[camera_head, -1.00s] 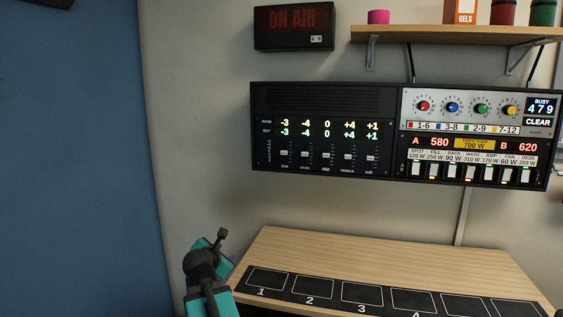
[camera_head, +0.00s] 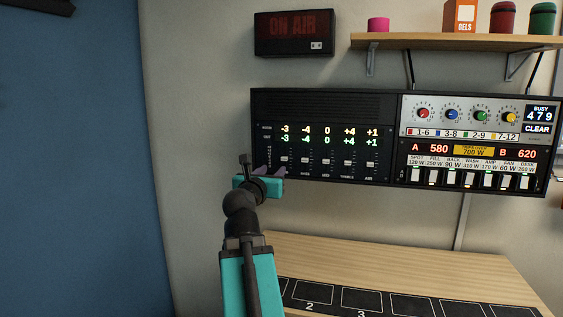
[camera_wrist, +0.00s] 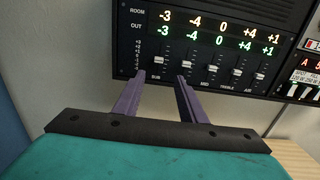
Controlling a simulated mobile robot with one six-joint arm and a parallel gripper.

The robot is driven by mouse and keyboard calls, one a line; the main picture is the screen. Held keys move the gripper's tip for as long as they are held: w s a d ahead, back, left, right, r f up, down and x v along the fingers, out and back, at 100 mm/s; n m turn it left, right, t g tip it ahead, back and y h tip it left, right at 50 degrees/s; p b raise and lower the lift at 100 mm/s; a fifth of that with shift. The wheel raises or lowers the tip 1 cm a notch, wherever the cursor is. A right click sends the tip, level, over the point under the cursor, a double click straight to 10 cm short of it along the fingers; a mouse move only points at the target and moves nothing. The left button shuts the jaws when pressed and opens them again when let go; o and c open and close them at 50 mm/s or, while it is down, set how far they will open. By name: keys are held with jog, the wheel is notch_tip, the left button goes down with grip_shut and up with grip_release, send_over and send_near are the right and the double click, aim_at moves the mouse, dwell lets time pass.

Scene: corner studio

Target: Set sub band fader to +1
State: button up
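The fader panel (camera_head: 325,108) on the wall holds a row of faders under two display rows, ROOM and OUT. The sub fader (camera_wrist: 158,74) is the leftmost one, and its column reads -3 in both rows. The other columns read -4, 0, +4 and +1 in both rows. My gripper (camera_wrist: 161,77) is open, with its two purple fingers apart and nothing between them. In the head view my gripper (camera_head: 269,172) is at the panel's lower left.
Right of the faders is a panel with coloured knobs (camera_head: 452,115) and a row of white switches (camera_head: 450,179). A wooden desk (camera_head: 400,258) with numbered squares lies below. A shelf (camera_head: 450,40) and an ON AIR sign (camera_head: 293,33) are above.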

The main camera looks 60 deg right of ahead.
aim_at(284, 159)
jog(key=shift+w+d+r+p, duration=0.1)
jog(key=shift+d+p, duration=0.15)
jog(key=shift+p, duration=0.25)
jog(key=p+x, duration=0.2)
jog(key=p, duration=0.3)
jog(key=shift+w+d, duration=0.1)
jog(key=shift+d, duration=0.3)
jog(key=p+x, duration=0.2)
jog(key=p, duration=0.4)
jog(key=shift+w+d, duration=0.1)
jog(key=shift+d+p, duration=0.35)
jog(key=shift+p, duration=0.65)
jog(key=shift+w+d+r+p, duration=0.15)
jog(key=shift+d+p, duration=0.15)
jog(key=shift+p, duration=0.5)
jog(key=p, duration=0.2)
jog(key=d+p, duration=0.1)
jog(key=p, duration=0.1)
jog(key=shift+w+d, duration=0.15)
jog(key=shift+w, duration=0.1)
jog(key=shift+f+p+x, duration=0.15)
jog(key=shift+p+x, duration=0.2)
jog(key=shift+x, duration=1.05)
jog(key=shift+f+p+x, duration=0.15)
jog(key=shift+p+x, duration=0.15)
jog(key=shift+x, duration=1.1)
